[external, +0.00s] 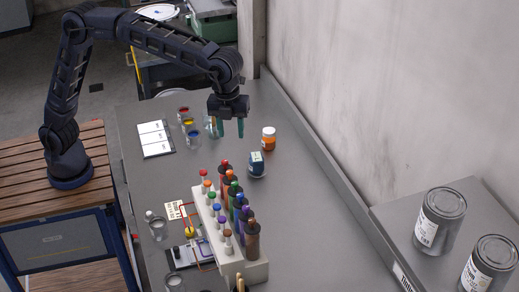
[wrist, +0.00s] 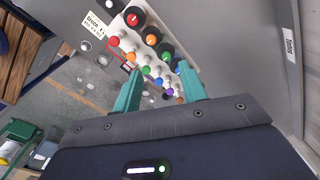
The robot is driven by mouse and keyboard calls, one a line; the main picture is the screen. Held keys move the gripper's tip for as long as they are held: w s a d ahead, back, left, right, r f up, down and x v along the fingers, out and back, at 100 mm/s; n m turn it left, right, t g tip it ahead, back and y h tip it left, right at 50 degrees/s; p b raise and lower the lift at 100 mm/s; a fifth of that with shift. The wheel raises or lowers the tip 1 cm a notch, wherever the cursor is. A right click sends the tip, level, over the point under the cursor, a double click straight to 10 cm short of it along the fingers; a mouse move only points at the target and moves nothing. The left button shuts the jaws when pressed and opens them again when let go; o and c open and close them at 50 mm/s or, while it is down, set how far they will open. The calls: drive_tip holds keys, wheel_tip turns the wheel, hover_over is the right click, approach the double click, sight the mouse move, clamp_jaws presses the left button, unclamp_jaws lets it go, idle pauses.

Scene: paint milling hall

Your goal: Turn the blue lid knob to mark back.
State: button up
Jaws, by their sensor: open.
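A pale rack (external: 238,264) holds dark bottles with coloured tops and a row of slim vials with coloured caps. A blue-topped bottle (external: 242,212) stands about mid-row in the rack. In the wrist view a blue knob top (wrist: 175,64) shows beside the right finger, partly hidden; its pointer is too small to read. A small blue cap (wrist: 158,82) shows in the vial row. My gripper (external: 227,128) is open and empty, pointing down above the table, beyond the far end of the rack. Its teal fingers (wrist: 160,70) are apart in the wrist view.
A blue jar (external: 256,165) and an orange jar (external: 268,139) stand right of my gripper. Open paint cups (external: 193,135) and a white chart (external: 156,139) lie left. Large tins (external: 439,219) stand on the right ledge. A wall edges the table.

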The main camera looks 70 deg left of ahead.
sight(240, 194)
drive_tip(key=d+f+m, duration=0.3)
drive_tip(key=d+f, duration=0.2)
drive_tip(key=d, duration=0.5)
drive_tip(key=shift+g, duration=0.3)
drive_tip(key=f, duration=1)
drive_tip(key=shift+s+f, duration=0.15)
drive_tip(key=shift+s, duration=0.2)
clamp_jaws()
